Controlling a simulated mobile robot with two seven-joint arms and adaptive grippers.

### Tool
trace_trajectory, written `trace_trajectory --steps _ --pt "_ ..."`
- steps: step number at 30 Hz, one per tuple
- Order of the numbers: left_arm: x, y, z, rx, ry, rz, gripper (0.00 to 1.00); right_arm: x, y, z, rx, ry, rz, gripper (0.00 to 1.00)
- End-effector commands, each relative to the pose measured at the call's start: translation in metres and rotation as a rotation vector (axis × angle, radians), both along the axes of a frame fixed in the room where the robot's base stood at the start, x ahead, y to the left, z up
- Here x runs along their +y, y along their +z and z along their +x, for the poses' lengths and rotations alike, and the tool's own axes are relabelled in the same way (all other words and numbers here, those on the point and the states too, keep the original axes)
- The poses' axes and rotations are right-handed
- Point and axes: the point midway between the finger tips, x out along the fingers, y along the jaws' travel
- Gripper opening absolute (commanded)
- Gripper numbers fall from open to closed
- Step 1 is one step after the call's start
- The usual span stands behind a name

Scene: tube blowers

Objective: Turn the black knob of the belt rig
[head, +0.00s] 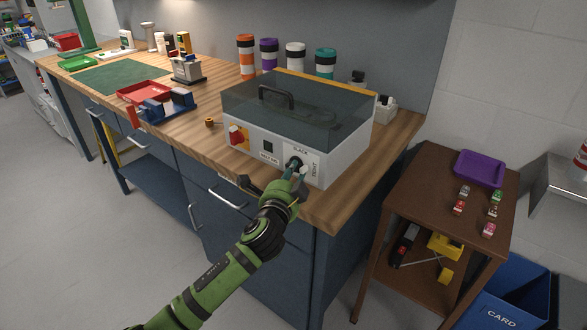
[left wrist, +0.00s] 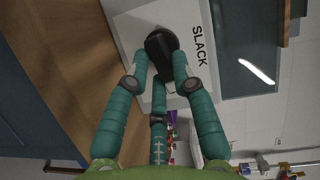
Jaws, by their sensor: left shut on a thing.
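The belt rig (head: 273,140) is a light grey box with a dark see-through lid and a black handle, standing on the wooden bench. Its black knob (head: 293,163) sits low on the front panel, beside a white label reading SLACK and TIGHT. My left gripper (head: 296,170) reaches up to the knob. In the left wrist view, its teal fingers (left wrist: 163,82) close around the black knob (left wrist: 161,44), beside the word SLACK. The knob's far side and its pointer are hard to make out. My right gripper is not in view.
A red switch (head: 237,136) and a small dark green window (head: 268,147) are on the same panel. Several capped cups stand behind the rig. A red tray (head: 143,92) lies to the left. A brown cart (head: 440,206) with a purple tray (head: 480,168) stands at the right.

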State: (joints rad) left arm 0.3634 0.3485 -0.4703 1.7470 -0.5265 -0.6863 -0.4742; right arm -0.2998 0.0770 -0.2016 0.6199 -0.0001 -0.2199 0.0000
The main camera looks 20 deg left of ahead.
Motion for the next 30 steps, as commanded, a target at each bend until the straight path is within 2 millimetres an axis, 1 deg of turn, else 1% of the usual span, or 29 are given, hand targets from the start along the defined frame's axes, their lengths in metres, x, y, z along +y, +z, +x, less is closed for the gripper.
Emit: trace_trajectory --steps 1,18,24,30 --pt "0.0 0.008 0.0 0.016 0.001 -0.04 0.0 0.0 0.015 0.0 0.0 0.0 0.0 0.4" --pt "0.004 0.021 0.001 0.198 0.003 -0.542 0.0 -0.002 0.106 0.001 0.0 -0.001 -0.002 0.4" --pt "0.007 0.023 0.002 0.263 0.003 -0.719 0.0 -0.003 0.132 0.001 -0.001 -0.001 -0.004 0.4" --pt "0.01 0.024 0.003 0.326 0.002 -0.897 0.0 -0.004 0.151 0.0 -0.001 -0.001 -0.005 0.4"
